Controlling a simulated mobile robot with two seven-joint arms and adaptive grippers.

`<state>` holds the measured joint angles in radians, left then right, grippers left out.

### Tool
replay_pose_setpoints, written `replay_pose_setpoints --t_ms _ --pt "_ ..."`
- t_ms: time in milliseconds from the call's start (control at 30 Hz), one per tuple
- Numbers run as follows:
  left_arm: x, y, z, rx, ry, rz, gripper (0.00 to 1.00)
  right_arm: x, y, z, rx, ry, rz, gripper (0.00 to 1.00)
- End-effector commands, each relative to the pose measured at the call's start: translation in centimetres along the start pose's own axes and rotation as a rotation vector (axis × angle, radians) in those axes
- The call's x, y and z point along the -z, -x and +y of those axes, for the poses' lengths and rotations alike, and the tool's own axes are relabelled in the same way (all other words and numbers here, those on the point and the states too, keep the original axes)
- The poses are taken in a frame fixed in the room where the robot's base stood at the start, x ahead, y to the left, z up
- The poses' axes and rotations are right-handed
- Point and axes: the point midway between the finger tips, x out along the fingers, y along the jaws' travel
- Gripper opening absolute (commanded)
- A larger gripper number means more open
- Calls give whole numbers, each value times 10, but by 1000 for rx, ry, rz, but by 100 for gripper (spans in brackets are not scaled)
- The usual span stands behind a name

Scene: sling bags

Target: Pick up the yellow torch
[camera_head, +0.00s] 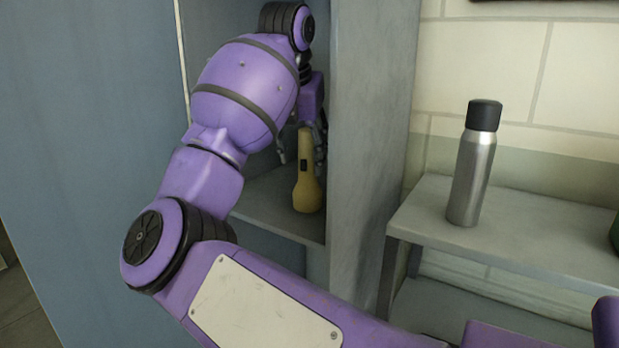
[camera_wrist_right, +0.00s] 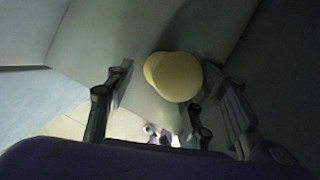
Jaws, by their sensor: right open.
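The yellow torch (camera_head: 307,190) stands upright on a grey shelf inside the cabinet, its wide end down and a dark switch on its side. My right gripper (camera_head: 301,156) reaches down into the cabinet from above, with its fingers on either side of the torch's upper part. In the right wrist view the torch (camera_wrist_right: 175,77) shows end-on between and beyond the open fingers (camera_wrist_right: 170,85). It looks nearer the right-hand finger; I cannot tell whether they touch. My left gripper is not in view.
The cabinet's grey side wall (camera_head: 372,130) stands close to the right of the gripper. A steel bottle with a black cap (camera_head: 472,165) stands on a separate grey shelf (camera_head: 520,240) at the right. A green object (camera_head: 615,232) is cut off at the right edge.

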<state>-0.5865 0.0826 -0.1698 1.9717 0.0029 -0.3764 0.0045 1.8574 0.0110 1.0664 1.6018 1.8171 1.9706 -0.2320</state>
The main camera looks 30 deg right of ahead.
Motion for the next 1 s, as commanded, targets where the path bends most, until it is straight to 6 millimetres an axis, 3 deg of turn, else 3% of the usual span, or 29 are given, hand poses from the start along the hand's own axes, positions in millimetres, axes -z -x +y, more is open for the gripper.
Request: replay_pose_setpoints --t_ms 300,567,933,1000 --pt "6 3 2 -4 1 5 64 3 -38 -6 0 -4 -3 50" --pt "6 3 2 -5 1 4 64 3 -41 -5 0 -4 -4 50" --pt "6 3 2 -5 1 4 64 2 -41 -5 0 -3 -4 1" --pt "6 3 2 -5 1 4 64 2 -41 -5 0 -4 -5 0"
